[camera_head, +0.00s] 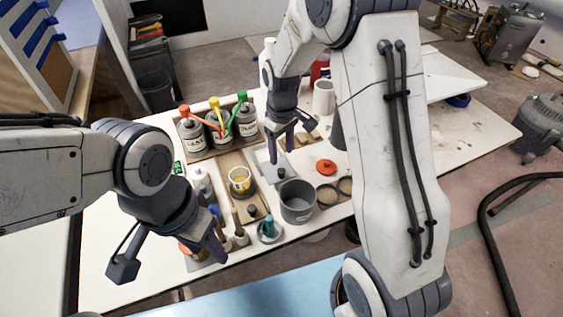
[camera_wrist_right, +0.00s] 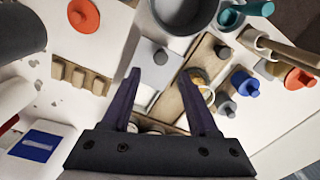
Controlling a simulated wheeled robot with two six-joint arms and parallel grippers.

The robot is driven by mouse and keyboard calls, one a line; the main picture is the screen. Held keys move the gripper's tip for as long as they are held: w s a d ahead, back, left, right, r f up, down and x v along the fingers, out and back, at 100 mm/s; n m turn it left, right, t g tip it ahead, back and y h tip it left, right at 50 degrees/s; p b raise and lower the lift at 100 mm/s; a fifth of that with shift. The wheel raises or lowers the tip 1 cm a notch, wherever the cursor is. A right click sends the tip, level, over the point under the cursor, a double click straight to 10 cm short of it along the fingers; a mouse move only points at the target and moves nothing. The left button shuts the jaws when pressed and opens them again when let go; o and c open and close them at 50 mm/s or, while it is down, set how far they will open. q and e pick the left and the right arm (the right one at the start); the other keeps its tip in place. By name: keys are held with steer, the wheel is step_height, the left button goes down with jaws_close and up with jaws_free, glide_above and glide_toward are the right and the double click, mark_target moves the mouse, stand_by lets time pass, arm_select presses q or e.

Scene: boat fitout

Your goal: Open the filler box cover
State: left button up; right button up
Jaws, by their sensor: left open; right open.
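A flat pale grey cover (camera_head: 264,164) with a dark round knob (camera_head: 281,173) lies on the white table, between the wooden tray and the orange lid; I take it for the filler box cover. In the right wrist view the cover (camera_wrist_right: 151,97) lies below my fingers, its knob (camera_wrist_right: 160,57) just beyond the fingertips. The cover looks shut, and any box under it is hidden. My right gripper (camera_head: 294,146) is open and empty above the cover. My left gripper (camera_head: 170,262) is open and empty near the table's front edge, away from the cover.
A grey pot (camera_head: 298,204) and an orange lid (camera_head: 326,167) stand close to the cover. A wooden tray (camera_head: 231,161) holds a yellow-rimmed jar (camera_head: 241,182). Several labelled cans (camera_head: 192,135) with coloured tops stand behind. A teal-handled cup (camera_head: 268,229) sits at the front.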

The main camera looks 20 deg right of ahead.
step_height(320, 180, up, 3)
steer(key=shift+f, duration=0.1)
stand_by(0.5)
